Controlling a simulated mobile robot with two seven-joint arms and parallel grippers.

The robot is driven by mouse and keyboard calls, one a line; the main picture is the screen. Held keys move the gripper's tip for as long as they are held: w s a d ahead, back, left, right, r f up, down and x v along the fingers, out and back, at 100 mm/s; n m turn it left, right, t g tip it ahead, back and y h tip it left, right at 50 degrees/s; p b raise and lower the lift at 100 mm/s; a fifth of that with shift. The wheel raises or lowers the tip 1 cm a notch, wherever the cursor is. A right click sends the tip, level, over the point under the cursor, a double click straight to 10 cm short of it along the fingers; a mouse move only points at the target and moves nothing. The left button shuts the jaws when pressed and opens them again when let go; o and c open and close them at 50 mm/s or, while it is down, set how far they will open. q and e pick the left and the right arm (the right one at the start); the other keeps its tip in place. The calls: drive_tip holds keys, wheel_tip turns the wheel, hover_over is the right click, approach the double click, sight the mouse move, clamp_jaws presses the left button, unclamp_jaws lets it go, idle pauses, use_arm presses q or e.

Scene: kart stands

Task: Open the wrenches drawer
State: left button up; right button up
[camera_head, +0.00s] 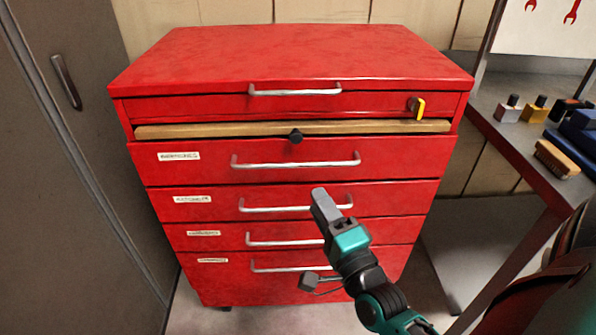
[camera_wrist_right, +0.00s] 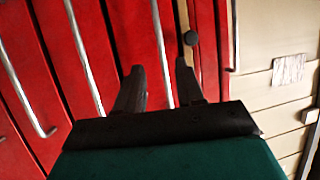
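The red tool cabinet (camera_head: 290,60) stands ahead with several labelled drawers, all looking shut. The label text is too small to read surely, so I cannot tell which drawer is for wrenches. The top labelled drawer has a silver bar handle (camera_head: 296,163). My right gripper (camera_head: 322,198) is in front of the drawers, below and right of that handle in the head view. In the right wrist view, my right gripper (camera_wrist_right: 159,68) has its fingers apart with nothing held; the top labelled drawer's handle (camera_wrist_right: 159,40) lies in line between them, apparently beyond the tips. My left gripper is not in view.
A wooden board (camera_head: 370,127) with a black knob (camera_head: 296,136) is above the labelled drawers. A yellow-tagged key (camera_head: 419,107) is at the upper right. A workbench (camera_head: 500,133) with a brush (camera_head: 556,158) is right; a grey locker (camera_head: 70,170) is close left.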

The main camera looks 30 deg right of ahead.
sight(297, 167)
drive_tip(key=x, duration=1)
clamp_jaws()
idle(0.5)
